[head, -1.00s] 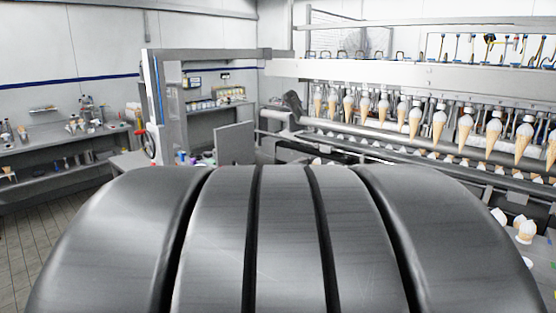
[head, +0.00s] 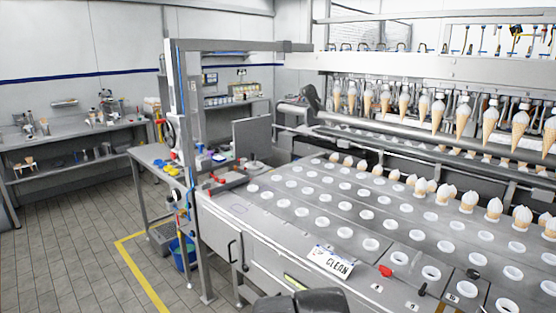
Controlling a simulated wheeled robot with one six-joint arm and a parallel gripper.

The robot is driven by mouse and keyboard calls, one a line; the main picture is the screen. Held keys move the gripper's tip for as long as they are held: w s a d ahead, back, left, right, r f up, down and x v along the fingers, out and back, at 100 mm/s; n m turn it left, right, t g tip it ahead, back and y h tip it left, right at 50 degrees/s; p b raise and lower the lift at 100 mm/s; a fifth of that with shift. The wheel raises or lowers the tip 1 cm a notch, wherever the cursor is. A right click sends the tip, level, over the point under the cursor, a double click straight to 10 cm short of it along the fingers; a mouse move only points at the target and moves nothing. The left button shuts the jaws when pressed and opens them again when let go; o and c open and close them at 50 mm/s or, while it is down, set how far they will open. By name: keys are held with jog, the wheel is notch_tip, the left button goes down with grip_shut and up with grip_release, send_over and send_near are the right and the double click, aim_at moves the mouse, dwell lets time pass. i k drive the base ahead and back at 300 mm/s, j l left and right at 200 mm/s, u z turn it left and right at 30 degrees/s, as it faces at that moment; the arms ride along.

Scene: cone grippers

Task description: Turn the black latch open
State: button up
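A small black piece (head: 473,273) sits on the metal top of the long machine table (head: 290,222), at the lower right among the white-rimmed holes. It looks like the black latch, but it is too small to tell which way it is turned. Another small dark part (head: 422,290) shows to its left, near the front edge. My gripper is not in view. Only a dark rounded part of my own arm (head: 300,303) shows at the bottom edge.
A red piece (head: 385,270) and a "CLEAN" sign (head: 331,262) are on the table's front part. Ice-cream cones (head: 487,118) hang in a row above it. A side table (head: 160,165) stands at the left. The tiled floor (head: 75,240) at the left is clear.

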aim_at(422, 292)
jog(key=k+u, duration=0.15)
jog(key=l+u, duration=0.1)
jog(key=l, duration=1.6)
jog(key=k, duration=0.05)
